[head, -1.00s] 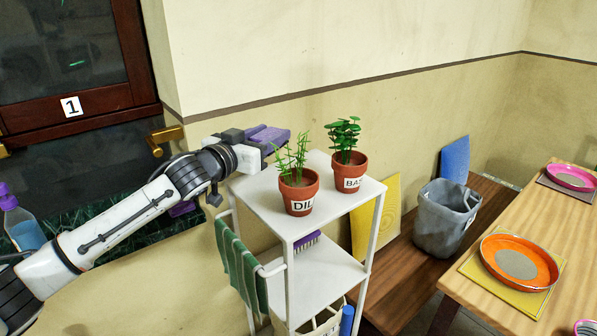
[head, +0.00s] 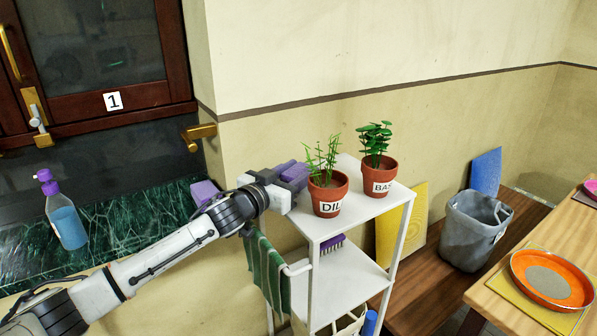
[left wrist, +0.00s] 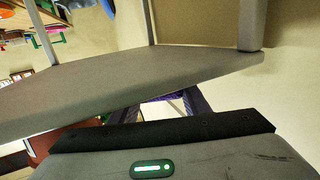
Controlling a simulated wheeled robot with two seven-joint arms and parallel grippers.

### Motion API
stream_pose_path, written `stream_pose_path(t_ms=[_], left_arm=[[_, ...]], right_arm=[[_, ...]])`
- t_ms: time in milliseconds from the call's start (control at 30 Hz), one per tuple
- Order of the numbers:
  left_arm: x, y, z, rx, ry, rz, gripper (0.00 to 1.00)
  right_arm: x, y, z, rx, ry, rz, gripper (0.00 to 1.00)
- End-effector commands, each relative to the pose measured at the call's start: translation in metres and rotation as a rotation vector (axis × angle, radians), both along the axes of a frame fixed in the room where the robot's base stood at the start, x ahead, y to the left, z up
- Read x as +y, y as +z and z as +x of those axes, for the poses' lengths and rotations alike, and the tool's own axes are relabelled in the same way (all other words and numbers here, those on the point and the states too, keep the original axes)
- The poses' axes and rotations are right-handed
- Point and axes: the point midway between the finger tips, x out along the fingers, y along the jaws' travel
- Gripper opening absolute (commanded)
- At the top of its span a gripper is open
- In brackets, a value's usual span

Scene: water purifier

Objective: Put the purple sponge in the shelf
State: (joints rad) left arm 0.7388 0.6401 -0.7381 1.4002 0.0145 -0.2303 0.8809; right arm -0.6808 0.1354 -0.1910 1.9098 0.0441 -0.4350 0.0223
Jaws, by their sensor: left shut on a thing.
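The purple sponge (head: 290,171) is held in my left gripper (head: 284,180), which is shut on it. They are beside the dill pot, at the left side of the white shelf (head: 352,222), at about the height of its top board. Whether the sponge touches the board or pot, I cannot tell. In the left wrist view, a purple part (left wrist: 198,106) shows beyond the dark gripper edge, near a grey shelf board (left wrist: 130,82). The fingertips are mostly hidden. My right gripper is out of view.
A dill pot (head: 328,197) and basil pot (head: 379,178) stand on the top board. A purple brush (head: 332,243) is on the board below. A green towel (head: 268,275) hangs left. Another purple object (head: 205,192) and a spray bottle (head: 66,219) are on the counter.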

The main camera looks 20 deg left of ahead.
Motion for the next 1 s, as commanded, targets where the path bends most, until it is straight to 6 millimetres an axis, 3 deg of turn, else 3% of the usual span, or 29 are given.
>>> stream_pose_path(t_ms=[33, 133, 567, 1000], left_arm=[[0.000, -0.002, 0.000, 0.001, 0.000, -0.001, 0.44], [0.000, -0.002, 0.000, 0.001, 0.000, 0.000, 0.61], [0.002, 0.001, -0.005, 0.001, 0.000, -0.001, 0.61], [0.023, 0.003, -0.084, 0.003, -0.001, 0.002, 0.61]], right_arm=[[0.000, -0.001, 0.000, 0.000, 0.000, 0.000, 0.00], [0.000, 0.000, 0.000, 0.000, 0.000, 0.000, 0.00], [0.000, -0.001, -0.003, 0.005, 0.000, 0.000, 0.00], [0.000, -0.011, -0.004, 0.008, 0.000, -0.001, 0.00]])
